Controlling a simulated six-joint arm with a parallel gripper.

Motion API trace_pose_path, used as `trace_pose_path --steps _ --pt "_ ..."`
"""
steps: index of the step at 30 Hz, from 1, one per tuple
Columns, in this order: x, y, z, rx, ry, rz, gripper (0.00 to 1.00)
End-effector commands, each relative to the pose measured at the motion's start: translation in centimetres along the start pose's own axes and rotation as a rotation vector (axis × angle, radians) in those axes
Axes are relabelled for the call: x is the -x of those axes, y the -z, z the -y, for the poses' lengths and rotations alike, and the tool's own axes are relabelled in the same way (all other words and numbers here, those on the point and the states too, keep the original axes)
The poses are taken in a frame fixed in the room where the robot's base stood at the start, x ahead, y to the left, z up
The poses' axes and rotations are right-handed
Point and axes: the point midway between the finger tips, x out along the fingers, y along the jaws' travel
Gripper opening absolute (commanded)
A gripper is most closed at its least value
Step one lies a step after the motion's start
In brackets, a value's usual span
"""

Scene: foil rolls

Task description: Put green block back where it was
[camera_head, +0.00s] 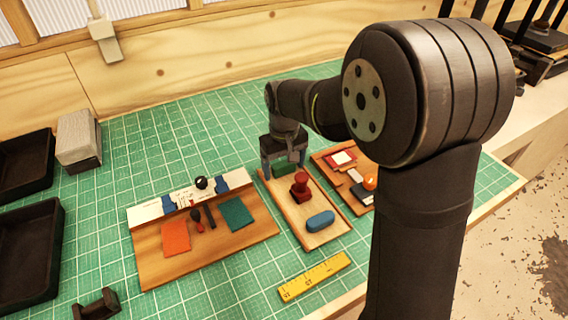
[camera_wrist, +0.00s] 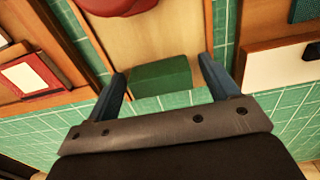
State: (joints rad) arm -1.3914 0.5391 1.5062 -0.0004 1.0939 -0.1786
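The green block (camera_head: 285,169) is at the far end of a narrow wooden tray (camera_head: 293,213), beyond a red stamp-like piece (camera_head: 300,187) and a blue rounded block (camera_head: 320,221). My gripper (camera_head: 284,172) is over that end, pointing down, with one blue finger on each side of the block. In the wrist view the green block (camera_wrist: 162,76) lies between the fingertips, with a narrow gap on each side. My gripper (camera_wrist: 162,67) is open. Whether the block's underside fully touches the tray is hard to tell.
A wooden board (camera_head: 215,250) with orange and teal pieces lies left of the tray. Another tray (camera_head: 327,160) with small items is close on the right. A yellow ruler (camera_head: 314,277) lies in front. Black bins (camera_head: 30,255) stand far left. The green mat behind is clear.

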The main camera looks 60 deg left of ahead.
Motion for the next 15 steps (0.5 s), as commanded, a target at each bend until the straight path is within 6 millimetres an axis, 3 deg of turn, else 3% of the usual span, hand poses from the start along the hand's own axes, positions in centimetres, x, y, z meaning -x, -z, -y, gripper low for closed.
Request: trace_pose_path --steps 8,15 --pt "0.3 0.0 0.0 0.000 0.000 -0.001 0.80" --pt "4.1 0.1 0.0 0.000 -0.001 -0.004 0.80"
